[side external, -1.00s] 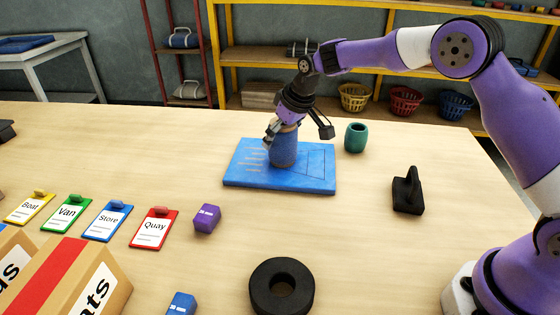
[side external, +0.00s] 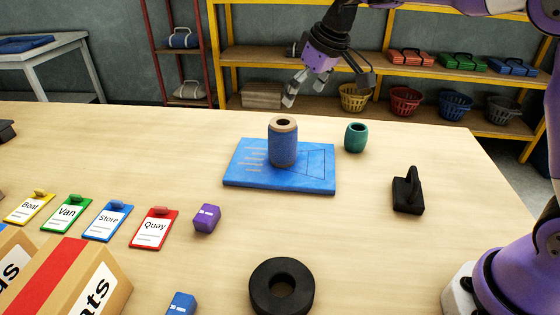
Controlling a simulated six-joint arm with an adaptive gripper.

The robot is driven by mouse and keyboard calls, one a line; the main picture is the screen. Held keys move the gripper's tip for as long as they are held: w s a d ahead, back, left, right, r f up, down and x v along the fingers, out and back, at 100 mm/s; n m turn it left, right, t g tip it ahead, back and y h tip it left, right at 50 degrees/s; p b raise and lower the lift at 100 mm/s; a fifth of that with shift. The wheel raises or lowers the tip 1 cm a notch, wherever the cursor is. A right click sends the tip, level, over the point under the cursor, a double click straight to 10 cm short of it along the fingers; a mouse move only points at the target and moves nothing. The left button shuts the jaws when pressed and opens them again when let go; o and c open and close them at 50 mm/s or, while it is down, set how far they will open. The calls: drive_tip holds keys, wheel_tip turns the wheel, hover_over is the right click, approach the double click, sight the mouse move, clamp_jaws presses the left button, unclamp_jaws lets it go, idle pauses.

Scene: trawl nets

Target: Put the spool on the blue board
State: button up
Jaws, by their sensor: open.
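The blue spool (side external: 283,146), with a tan rim and a dark hole in its top, stands upright on the blue board (side external: 316,178). The board lies flat on the table and has lines marked on it. My gripper (side external: 295,92) is open and empty. It is raised above and behind the spool, clear of it.
A teal cup-like piece (side external: 355,138) stands just right of the board. A black handled block (side external: 408,191) is further right. A black ring (side external: 281,287) lies at the front, and a purple block (side external: 207,218) at the left. Coloured cards and cardboard boxes (side external: 70,278) are far left.

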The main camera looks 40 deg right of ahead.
drive_tip(key=s+d+m+t, duration=0.1)
drive_tip(key=s+m, duration=0.1)
drive_tip(key=s, duration=2.1)
drive_tip(key=shift+d+f+h, duration=0.15)
drive_tip(key=shift+f+h, duration=0.25)
